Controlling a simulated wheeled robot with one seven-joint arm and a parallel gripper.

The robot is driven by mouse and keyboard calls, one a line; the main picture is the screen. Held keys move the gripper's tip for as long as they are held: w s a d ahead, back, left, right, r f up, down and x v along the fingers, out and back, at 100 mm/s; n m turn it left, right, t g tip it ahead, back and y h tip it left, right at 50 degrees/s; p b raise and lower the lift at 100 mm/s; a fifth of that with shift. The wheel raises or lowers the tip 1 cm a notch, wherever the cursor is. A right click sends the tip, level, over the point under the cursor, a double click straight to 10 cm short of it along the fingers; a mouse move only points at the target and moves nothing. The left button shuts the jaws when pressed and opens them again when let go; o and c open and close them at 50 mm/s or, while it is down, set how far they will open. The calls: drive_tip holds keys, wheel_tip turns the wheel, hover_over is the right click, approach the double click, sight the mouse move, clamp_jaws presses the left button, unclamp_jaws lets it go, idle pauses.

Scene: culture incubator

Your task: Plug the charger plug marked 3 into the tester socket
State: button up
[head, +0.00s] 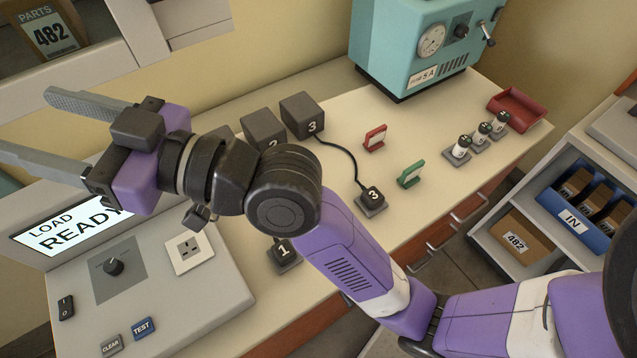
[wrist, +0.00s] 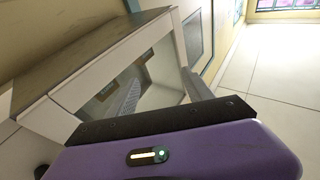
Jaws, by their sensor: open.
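The plug marked 3 (head: 373,195) sits on a small dark holder on the bench, right of my arm. Its cord runs back to the charger block marked 3 (head: 302,115). The tester socket (head: 190,249) is a white plate on the grey tester (head: 190,305), below my wrist. Nothing is seen in it. My gripper (head: 25,125) is open and empty, raised at the left, well away from the plug. The plug marked 1 (head: 284,252) sits on its holder beside the tester. Plug 2 is not seen; my arm may hide it.
The charger block marked 2 (head: 263,129) stands beside block 3. A red card stand (head: 375,138), a green card stand (head: 411,174), several small vials and a red tray (head: 517,109) are farther right. A teal incubator (head: 415,45) stands at the back. My arm crosses the bench.

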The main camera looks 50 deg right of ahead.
drive_tip(key=a+n+g+y+p, duration=0.1)
drive_tip(key=n+g, duration=0.2)
drive_tip(key=n, duration=0.1)
drive_tip(key=n+g+h+p, duration=0.55)
drive_tip(key=g+h, duration=0.65)
drive_tip(key=g, duration=0.3)
hover_over(373, 195)
drive_tip(key=shift+m, duration=0.25)
wheel_tip(373, 195, down, 25)
drive_tip(key=shift+s+d+r+p, duration=0.1)
drive_tip(key=shift+s+r+p, duration=0.05)
drive_tip(key=shift+p, duration=0.15)
wheel_tip(373, 195, down, 9)
drive_tip(key=b, duration=0.7)
drive_tip(key=shift+p, duration=0.3)
